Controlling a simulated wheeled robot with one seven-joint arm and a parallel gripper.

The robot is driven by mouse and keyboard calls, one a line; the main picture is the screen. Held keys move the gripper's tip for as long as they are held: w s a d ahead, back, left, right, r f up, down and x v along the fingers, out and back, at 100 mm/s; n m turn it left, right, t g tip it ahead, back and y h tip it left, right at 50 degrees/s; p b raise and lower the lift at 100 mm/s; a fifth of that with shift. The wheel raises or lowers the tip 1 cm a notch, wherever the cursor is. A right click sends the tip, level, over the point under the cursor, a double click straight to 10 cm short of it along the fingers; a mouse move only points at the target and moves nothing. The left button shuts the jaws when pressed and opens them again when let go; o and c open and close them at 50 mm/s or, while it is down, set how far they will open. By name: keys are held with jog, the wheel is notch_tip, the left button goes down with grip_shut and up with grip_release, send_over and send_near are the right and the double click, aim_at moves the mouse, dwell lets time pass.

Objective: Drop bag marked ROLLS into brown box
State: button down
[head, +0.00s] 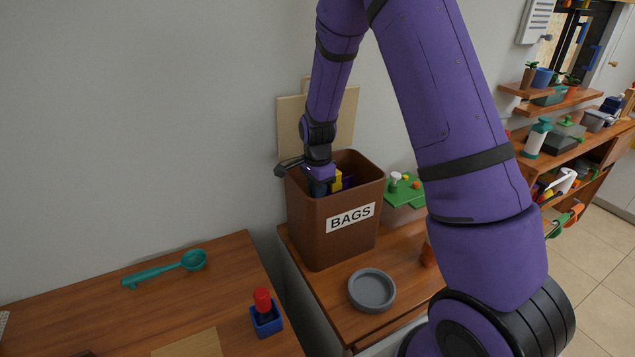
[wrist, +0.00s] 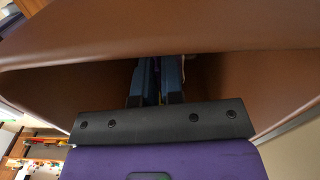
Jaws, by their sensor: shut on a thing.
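The brown box (head: 331,238), marked BAGS, stands upright and open at the top on a wooden cabinet. Its brown wall (wrist: 150,35) also fills the upper part of the wrist view. My gripper (head: 318,187) points down into the mouth of the box, with its fingers below the rim. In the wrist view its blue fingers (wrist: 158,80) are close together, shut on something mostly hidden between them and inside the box. A yellow piece (head: 336,180) shows inside the box beside the fingers. I cannot read the word ROLLS anywhere.
A grey round dish (head: 372,289) sits in front of the box. A green board (head: 404,190) with small items lies behind to the right. A teal ladle (head: 168,267) and a blue holder with a red-topped item (head: 265,312) are on the left table. Tan boards (head: 290,125) stand behind the box.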

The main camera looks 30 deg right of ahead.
jog(key=shift+f, duration=0.9)
jog(key=c, duration=1.2)
grip_release()
jog(key=shift+o, duration=0.2)
notch_tip(320, 180, up, 11)
jog(key=shift+f, duration=0.1)
